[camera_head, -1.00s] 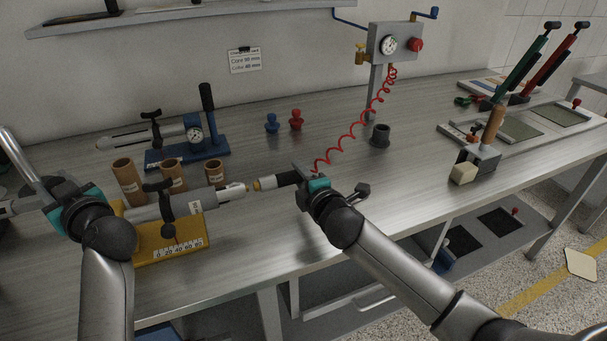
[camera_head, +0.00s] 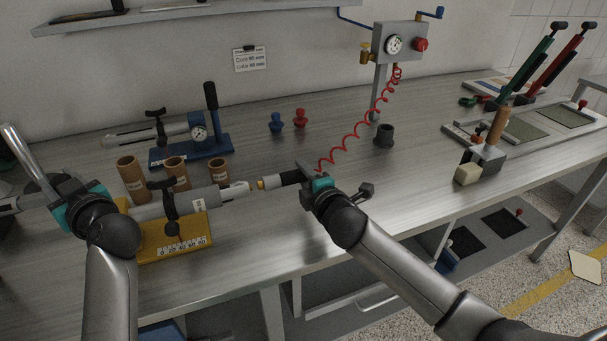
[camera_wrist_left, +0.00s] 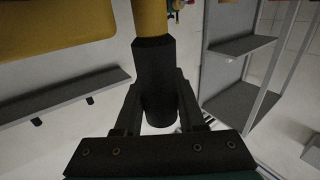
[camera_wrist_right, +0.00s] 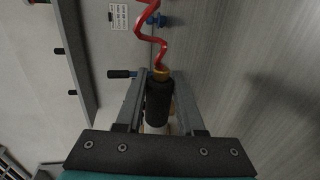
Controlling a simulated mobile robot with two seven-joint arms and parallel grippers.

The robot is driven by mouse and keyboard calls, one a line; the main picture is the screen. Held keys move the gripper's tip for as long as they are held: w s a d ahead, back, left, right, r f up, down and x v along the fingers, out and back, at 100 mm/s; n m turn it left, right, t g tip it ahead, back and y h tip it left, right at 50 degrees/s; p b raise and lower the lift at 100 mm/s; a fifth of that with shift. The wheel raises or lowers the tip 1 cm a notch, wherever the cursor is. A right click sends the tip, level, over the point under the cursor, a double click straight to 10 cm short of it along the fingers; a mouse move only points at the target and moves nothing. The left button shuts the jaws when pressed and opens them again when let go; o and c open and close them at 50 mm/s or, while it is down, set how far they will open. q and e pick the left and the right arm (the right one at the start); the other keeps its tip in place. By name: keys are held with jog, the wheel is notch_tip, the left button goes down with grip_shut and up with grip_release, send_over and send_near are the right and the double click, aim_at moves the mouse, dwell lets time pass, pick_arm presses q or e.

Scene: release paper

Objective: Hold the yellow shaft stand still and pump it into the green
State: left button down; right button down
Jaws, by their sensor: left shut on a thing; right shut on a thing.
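The yellow stand (camera_head: 176,250) with a printed scale is at the front left of the bench. It bears a grey shaft (camera_head: 207,199) with a black clamp knob and a pale right end. My left gripper (camera_wrist_left: 160,104) is shut on a black grip (camera_wrist_left: 154,62) joined to a yellow bar; in the head view my left gripper is at the stand's left end. My right gripper (camera_head: 312,184) is shut on the black air nozzle (camera_head: 288,179) of the red coiled hose (camera_head: 350,134). The nozzle's brass tip lies close to the shaft's end; I cannot tell whether they touch. No dial shows on the yellow stand.
Several brown tubes (camera_head: 131,176) stand just behind the shaft. A blue stand (camera_head: 215,145) with a gauge is behind them. A post with a gauge box (camera_head: 397,44) rises at the back. A dark cup (camera_head: 384,137) stands right of my right gripper.

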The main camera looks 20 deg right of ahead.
jog(key=shift+a, duration=1.05)
dwell(0.8)
jog(key=shift+a+r, duration=0.1)
jog(key=shift+a, duration=0.15)
dwell(2.4)
dwell(0.9)
jog(key=shift+d, duration=2.85)
